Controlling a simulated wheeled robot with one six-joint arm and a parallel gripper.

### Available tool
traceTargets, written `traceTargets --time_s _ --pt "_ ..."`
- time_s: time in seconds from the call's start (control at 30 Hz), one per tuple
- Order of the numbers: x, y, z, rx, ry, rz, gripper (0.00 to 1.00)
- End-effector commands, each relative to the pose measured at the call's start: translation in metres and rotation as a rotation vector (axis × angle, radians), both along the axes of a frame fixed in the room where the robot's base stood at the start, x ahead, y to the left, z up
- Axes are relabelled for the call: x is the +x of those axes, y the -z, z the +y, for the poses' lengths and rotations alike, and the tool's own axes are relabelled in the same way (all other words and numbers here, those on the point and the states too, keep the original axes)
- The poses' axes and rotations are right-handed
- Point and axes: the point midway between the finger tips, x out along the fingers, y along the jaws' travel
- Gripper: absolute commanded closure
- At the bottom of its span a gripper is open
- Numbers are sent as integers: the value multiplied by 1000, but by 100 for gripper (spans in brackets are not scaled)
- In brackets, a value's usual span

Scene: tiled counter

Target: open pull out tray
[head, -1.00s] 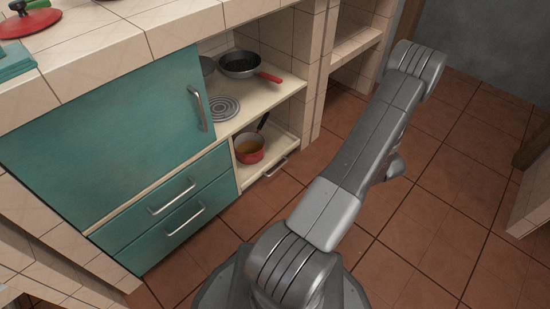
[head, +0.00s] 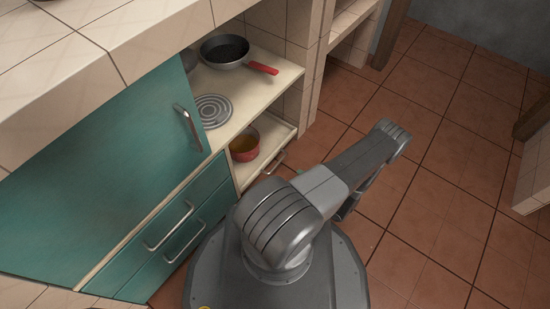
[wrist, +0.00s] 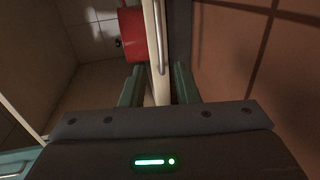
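The pull-out tray (head: 256,170) is a pale shelf low in the cabinet, right of the teal drawers, with a metal bar handle (head: 275,162) on its front. In the wrist view the handle (wrist: 160,40) runs along the pale front edge. My gripper (wrist: 159,68) is open, its two green fingers on either side of the handle and front edge, with visible gaps. I cannot tell how deep the fingers reach. In the head view my arm hides most of the gripper. A red pot (head: 244,150) stands on the tray; it also shows in the wrist view (wrist: 132,35).
A frying pan (head: 228,52) with a red handle and a round coil plate (head: 212,111) are on the shelf above. The teal door (head: 110,180) and drawers (head: 165,235) are shut at left. Tiled floor (head: 430,170) is open at right.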

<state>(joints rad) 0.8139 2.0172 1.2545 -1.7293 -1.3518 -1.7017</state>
Motion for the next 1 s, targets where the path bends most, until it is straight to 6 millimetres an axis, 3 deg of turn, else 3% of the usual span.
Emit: traceTargets --time_s 0.17,1.0 --pt "6 3 10 1 -5 -4 72" --pt "71 26 99 -1 -4 -1 72"
